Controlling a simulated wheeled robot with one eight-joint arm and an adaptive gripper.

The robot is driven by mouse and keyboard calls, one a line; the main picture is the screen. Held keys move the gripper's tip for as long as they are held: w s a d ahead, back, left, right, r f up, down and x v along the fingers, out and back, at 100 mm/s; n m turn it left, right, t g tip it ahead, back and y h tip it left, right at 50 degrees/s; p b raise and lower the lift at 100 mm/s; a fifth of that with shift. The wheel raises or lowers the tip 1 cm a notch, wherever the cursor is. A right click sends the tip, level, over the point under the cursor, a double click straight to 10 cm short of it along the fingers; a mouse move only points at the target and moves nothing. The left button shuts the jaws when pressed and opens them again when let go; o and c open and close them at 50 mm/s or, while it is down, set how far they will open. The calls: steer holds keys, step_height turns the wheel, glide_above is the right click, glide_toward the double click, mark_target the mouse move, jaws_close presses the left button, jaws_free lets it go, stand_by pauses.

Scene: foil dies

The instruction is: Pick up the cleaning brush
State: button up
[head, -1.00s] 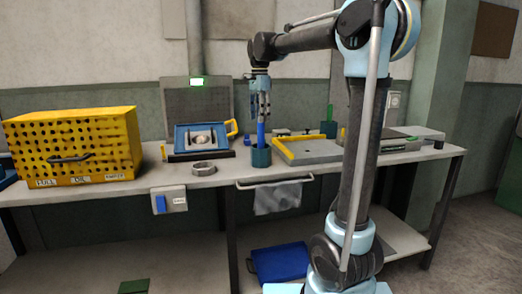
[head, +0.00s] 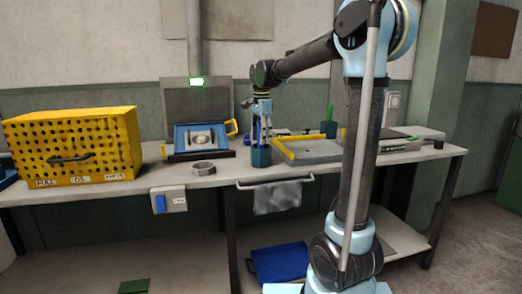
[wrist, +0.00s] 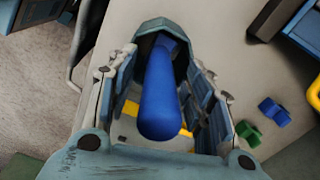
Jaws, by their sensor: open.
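A blue handle (head: 259,133), which looks like the cleaning brush, stands upright in a dark teal cup (head: 261,158) near the bench's front edge. In the wrist view the handle (wrist: 160,100) points up toward the camera, with the cup (wrist: 150,32) behind it. Its lower end is hidden inside the cup. My gripper (head: 262,122) points straight down over the cup. Its fingers are open, one on either side of the handle; I cannot tell whether either touches it.
A yellow-edged grey tray (head: 312,150) lies to the right. A second cup (head: 328,129) with a green item stands behind. A yellow perforated box (head: 72,145) fills the left end.

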jaws_close()
steer(key=shift+r, duration=0.1)
